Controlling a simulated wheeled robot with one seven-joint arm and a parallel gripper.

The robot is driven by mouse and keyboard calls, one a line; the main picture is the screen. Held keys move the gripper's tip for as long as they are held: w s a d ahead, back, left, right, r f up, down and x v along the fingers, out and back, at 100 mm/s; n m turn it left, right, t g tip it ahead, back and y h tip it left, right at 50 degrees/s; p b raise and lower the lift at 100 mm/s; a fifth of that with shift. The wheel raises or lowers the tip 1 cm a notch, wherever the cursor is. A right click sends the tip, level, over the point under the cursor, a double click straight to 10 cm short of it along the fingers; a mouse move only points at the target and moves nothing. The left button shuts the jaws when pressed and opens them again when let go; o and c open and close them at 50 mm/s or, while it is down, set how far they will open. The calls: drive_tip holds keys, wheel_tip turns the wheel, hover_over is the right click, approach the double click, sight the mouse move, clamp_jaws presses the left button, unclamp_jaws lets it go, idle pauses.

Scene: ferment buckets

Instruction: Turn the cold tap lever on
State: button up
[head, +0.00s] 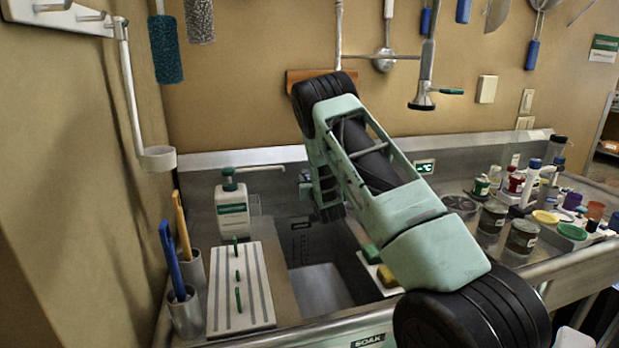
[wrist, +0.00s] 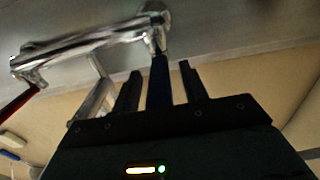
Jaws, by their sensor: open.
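The chrome tap (wrist: 90,48) runs across the upper left of the wrist view. A blue lever (wrist: 159,82), the cold one by its colour, comes off the tap's right end. A red lever (wrist: 18,104) comes off its left end. My gripper (wrist: 160,71) is open, with one dark finger on each side of the blue lever. Gaps show between the lever and both fingers; I cannot tell the depth between them. In the head view my arm hides most of the tap, and only a small part (head: 305,178) shows beside my wrist.
The sink basin (head: 318,285) lies below my arm. A soap bottle (head: 232,208) and a ribbed white board (head: 240,290) stand left of it. Jars (head: 522,238) and small containers crowd the right counter. A spray head (head: 424,95) and utensils hang on the back wall.

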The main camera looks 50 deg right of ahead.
drive_tip(key=shift+w+d, duration=0.1)
drive_tip(key=shift+w, duration=0.1)
clamp_jaws()
